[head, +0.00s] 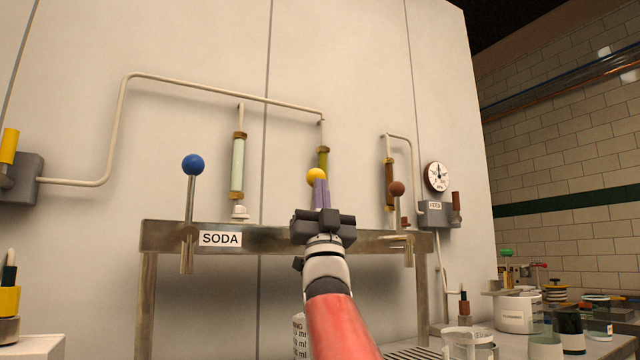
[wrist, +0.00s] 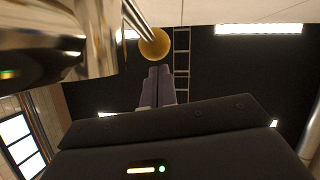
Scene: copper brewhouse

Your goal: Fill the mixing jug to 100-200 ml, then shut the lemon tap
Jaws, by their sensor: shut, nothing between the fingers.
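The yellow ball-topped tap handle (head: 317,175) stands at the middle of the metal tap rail (head: 270,236). Its label, if any, is hidden by my gripper, so I cannot read it as lemon. My gripper (head: 320,194) is shut and empty, its fingertips just below or beside the ball. The wrist view shows the yellow ball (wrist: 155,43) just beyond the closed fingers (wrist: 157,85); whether they touch is unclear. A white jug with ml marks (head: 301,338) stands below the rail, mostly hidden behind my arm. Its fill level cannot be seen.
A blue-topped tap (head: 192,165) with a SODA label stands left. A brown-topped tap (head: 397,188) stands close right of my gripper. A gauge (head: 437,177) is on the panel. A clear glass vessel (head: 468,343) and several jars crowd the counter at right.

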